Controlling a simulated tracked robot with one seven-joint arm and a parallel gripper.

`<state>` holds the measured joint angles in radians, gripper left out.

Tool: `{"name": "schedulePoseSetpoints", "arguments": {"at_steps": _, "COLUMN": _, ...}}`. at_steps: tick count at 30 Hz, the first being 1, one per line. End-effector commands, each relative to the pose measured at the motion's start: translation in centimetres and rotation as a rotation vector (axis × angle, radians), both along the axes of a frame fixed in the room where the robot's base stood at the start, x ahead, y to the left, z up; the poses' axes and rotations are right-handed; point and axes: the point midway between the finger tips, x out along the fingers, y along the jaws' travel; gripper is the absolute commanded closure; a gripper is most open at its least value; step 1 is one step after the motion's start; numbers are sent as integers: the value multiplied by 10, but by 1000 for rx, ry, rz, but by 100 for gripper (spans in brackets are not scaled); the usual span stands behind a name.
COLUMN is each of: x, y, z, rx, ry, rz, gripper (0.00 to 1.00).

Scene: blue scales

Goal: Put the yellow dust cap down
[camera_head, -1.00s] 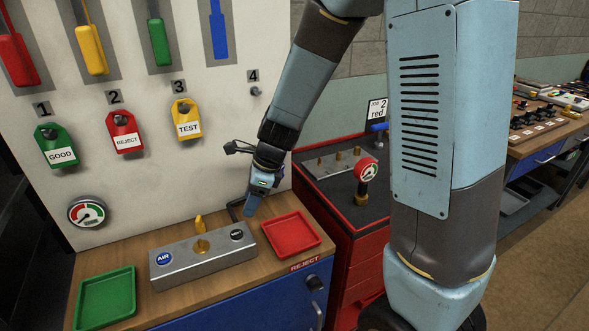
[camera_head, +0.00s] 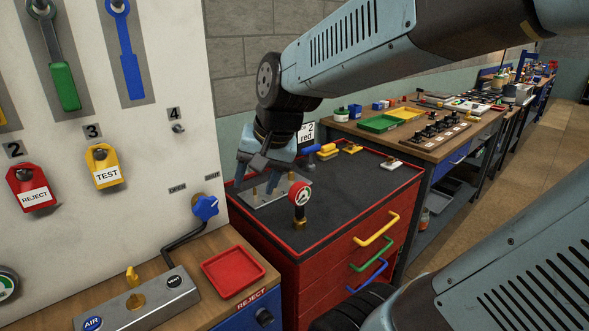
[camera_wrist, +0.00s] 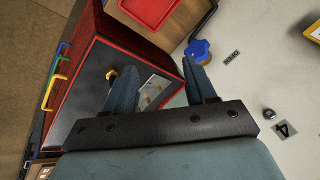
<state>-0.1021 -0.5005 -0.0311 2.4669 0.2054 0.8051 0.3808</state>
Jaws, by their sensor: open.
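My gripper (camera_head: 258,185) is open over the grey metal plate (camera_head: 268,198) on the red cabinet's dark top. In the wrist view its fingers (camera_wrist: 162,82) stand apart, with part of the plate (camera_wrist: 158,88) visible beyond them. I see no cap held between them. I cannot tell for sure which thing is the dust cap. The fingers hide part of the plate.
A gauge (camera_head: 299,195) with a red rim stands upright on the cabinet top, close right of my gripper. A blue knob (camera_head: 205,207) is on the white panel to the left. A red tray (camera_head: 233,271) lies on the bench. The cabinet top's front right is clear.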

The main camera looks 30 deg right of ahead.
Motion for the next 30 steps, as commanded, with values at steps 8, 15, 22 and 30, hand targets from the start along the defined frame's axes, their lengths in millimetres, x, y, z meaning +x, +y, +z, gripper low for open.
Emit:
{"name": "schedulePoseSetpoints", "arguments": {"at_steps": 8, "x": -48, "y": -44, "z": 31, "rx": -258, "ry": -137, "rz": 251, "gripper": 44}}
{"name": "schedulePoseSetpoints", "arguments": {"at_steps": 15, "x": -64, "y": -50, "z": 38, "rx": -359, "ry": -164, "rz": 336, "gripper": 44}}
{"name": "schedulePoseSetpoints", "arguments": {"at_steps": 22, "x": -65, "y": -50, "z": 38, "rx": -362, "ry": -163, "rz": 341, "gripper": 44}}
{"name": "schedulePoseSetpoints", "arguments": {"at_steps": 30, "x": -64, "y": -50, "z": 38, "rx": -361, "ry": -163, "rz": 340, "gripper": 44}}
